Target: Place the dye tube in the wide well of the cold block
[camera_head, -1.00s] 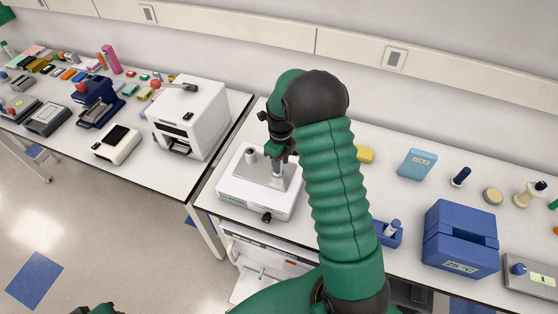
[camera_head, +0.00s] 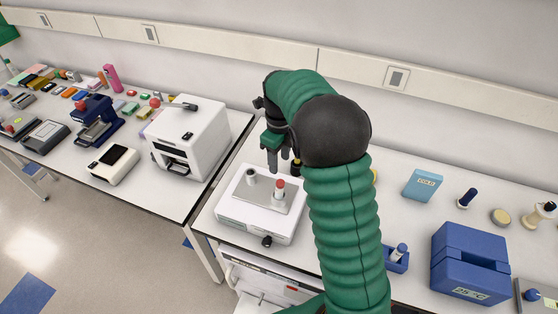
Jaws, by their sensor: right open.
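A tube with a red cap (camera_head: 279,188) stands upright in the metal top plate (camera_head: 262,204) of a white device (camera_head: 257,222); I take it for the dye tube and the plate for the cold block, though no label there is legible. A second small pale piece with a dark top (camera_head: 251,176) stands at the plate's back left. The tube's lower end and the well around it are hidden. My right gripper (camera_head: 283,166) is open and empty, above and behind the red-capped tube, apart from it. My left gripper is out of view.
A light-blue box marked COLD (camera_head: 422,185), a dark blue block marked 25 °C (camera_head: 470,265) and a small blue holder with a tube (camera_head: 396,258) are on the right. A white machine (camera_head: 191,138) stands on the left bench. My right arm covers the bench middle.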

